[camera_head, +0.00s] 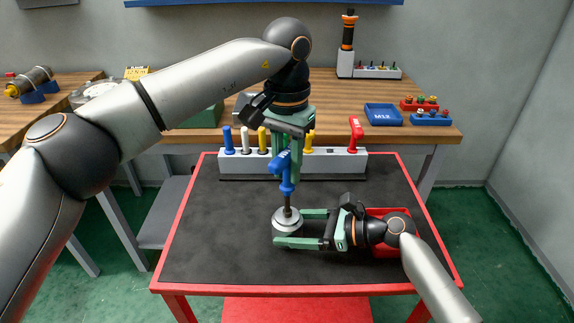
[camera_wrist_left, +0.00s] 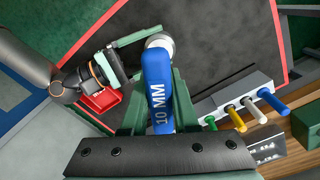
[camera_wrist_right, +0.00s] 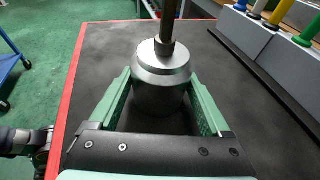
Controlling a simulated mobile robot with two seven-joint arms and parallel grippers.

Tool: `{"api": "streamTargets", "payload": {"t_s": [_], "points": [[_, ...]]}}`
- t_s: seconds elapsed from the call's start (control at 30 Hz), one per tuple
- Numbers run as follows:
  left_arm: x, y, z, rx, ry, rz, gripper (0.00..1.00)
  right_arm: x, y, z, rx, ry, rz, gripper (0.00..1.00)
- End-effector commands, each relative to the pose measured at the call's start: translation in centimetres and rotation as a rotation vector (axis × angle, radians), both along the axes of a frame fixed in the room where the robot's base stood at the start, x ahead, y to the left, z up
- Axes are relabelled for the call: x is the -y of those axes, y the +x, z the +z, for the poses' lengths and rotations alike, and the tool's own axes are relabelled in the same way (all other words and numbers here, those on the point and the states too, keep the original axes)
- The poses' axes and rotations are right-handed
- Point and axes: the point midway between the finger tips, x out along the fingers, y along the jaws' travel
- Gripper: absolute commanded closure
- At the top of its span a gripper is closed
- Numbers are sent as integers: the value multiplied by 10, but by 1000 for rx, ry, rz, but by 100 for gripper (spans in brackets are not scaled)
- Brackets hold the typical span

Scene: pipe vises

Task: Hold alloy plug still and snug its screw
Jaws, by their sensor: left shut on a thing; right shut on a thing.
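The alloy plug (camera_head: 287,219) is a grey metal cylinder standing upright on the black mat of the red-edged table. It also shows in the right wrist view (camera_wrist_right: 161,75). My right gripper (camera_head: 283,228) is shut on the plug from the right side, one finger on each side. My left gripper (camera_head: 292,160) is above the plug, shut on a blue-handled driver (camera_head: 287,175). The handle reads "10 MM" in the left wrist view (camera_wrist_left: 160,90). The driver's dark shaft points down and its lower end meets the plug's top. The screw itself is hidden under it.
A grey rack (camera_head: 340,163) with several coloured handles stands behind the plug. A red tray (camera_head: 392,214) lies partly under my right arm. A blue tray marked M12 (camera_head: 383,115) sits on the wooden bench (camera_head: 440,134). The mat left of the plug is clear.

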Motion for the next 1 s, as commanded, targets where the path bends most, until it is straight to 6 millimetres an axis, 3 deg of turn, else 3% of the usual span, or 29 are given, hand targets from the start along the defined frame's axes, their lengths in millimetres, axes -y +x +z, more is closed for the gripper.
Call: {"api": "streamTargets", "payload": {"t_s": [0.57, 1.0], "points": [[0, 0, 11, -2, 2, 15, 100, 0, 0, 1, 1, 2, 0, 68], [0, -1, 11, -1, 0, 494, 100, 0, 0, 1, 1, 2, 0, 68]]}}
